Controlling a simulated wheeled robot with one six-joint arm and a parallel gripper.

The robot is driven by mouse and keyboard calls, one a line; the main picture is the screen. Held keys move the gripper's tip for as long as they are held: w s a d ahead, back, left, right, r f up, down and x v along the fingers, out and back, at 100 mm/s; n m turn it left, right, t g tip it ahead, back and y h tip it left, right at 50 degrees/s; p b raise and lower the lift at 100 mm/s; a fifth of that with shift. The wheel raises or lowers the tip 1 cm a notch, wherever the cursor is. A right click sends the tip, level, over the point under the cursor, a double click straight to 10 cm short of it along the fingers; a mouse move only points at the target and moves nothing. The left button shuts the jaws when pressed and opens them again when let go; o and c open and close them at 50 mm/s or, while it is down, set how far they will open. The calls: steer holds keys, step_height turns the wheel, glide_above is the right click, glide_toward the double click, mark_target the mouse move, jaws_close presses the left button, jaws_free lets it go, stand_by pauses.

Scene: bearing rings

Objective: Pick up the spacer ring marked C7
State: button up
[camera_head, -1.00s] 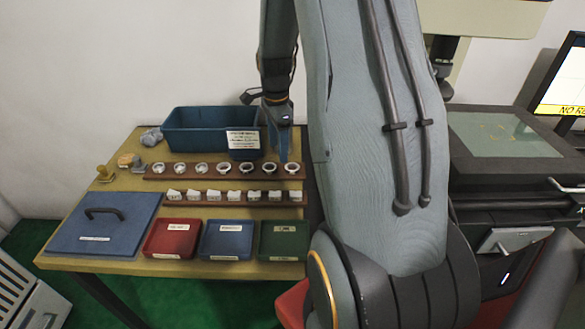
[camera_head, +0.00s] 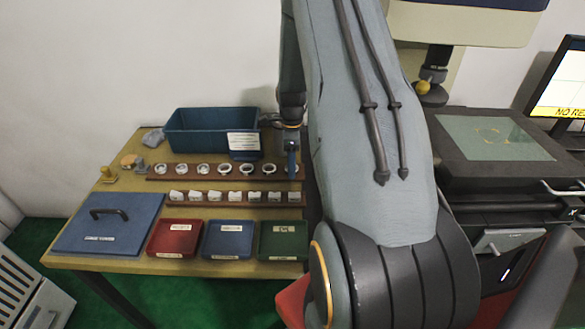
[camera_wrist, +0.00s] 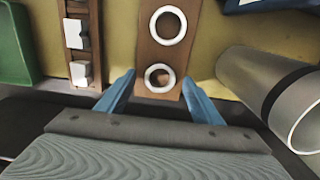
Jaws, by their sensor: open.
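Several pale metal rings stand in a row on a brown wooden rail (camera_head: 213,176) on the table. No marking on any ring is readable, so I cannot tell which is C7. My gripper (camera_head: 291,168) is at the right end of this rail and hides the last ring there in the head view. In the wrist view my gripper (camera_wrist: 159,80) is open, its two blue fingers either side of the end ring (camera_wrist: 147,78). Nothing is visibly held, and I cannot tell if the fingers touch it. The neighbouring ring (camera_wrist: 152,26) lies just beyond.
A second rail with white label blocks (camera_head: 220,196) runs in front. A blue bin (camera_head: 205,120) is behind. A silver cylinder (camera_wrist: 245,75) stands close to the right finger.

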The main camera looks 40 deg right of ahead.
steer(key=shift+f, duration=0.2)
steer(key=c, duration=1.2)
steer(key=shift+r, duration=0.15)
